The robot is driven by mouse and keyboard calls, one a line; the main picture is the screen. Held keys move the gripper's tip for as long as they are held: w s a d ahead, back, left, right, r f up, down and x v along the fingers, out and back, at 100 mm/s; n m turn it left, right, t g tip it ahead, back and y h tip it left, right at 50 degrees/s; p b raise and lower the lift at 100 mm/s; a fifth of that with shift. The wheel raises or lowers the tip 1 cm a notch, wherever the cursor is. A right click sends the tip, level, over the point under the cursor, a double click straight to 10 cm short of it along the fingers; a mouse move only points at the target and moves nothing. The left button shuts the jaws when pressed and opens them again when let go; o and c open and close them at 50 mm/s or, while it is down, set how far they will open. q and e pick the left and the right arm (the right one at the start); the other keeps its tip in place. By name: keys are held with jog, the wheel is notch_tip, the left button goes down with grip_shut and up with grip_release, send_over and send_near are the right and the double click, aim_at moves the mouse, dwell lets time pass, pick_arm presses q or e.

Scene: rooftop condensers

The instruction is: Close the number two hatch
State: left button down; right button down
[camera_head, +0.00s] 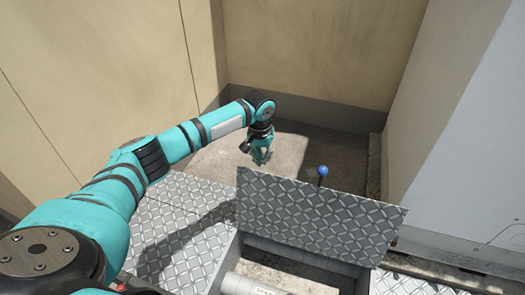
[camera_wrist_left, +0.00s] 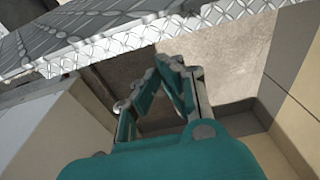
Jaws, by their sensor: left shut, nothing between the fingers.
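The hatch lid (camera_head: 315,215), a grey diamond-plate panel, stands raised at the far side of a rectangular floor opening (camera_head: 300,262). No number on it can be read. My left gripper (camera_head: 262,158) is beyond the lid's left part, apart from it in the head view, with its fingers shut and empty. In the left wrist view the fingertips (camera_wrist_left: 170,62) come together below a diamond-plate edge (camera_wrist_left: 130,42); whether they touch it I cannot tell. A blue ball knob (camera_head: 323,170) on a dark stem shows above the lid's top edge; its lower end is hidden. My right gripper is out of view.
A pale pipe (camera_head: 250,284) with partly visible lettering lies in the opening. Diamond-plate flooring (camera_head: 185,215) lies to the left. Beige walls (camera_head: 310,50) close off the back and left, and a pale block (camera_head: 470,140) stands at the right. Bare concrete floor lies behind the lid.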

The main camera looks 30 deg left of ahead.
pick_arm(q)
jog(key=s, duration=0.2)
jog(key=s+r, duration=0.1)
jog(key=shift+d, duration=0.25)
dwell(0.4)
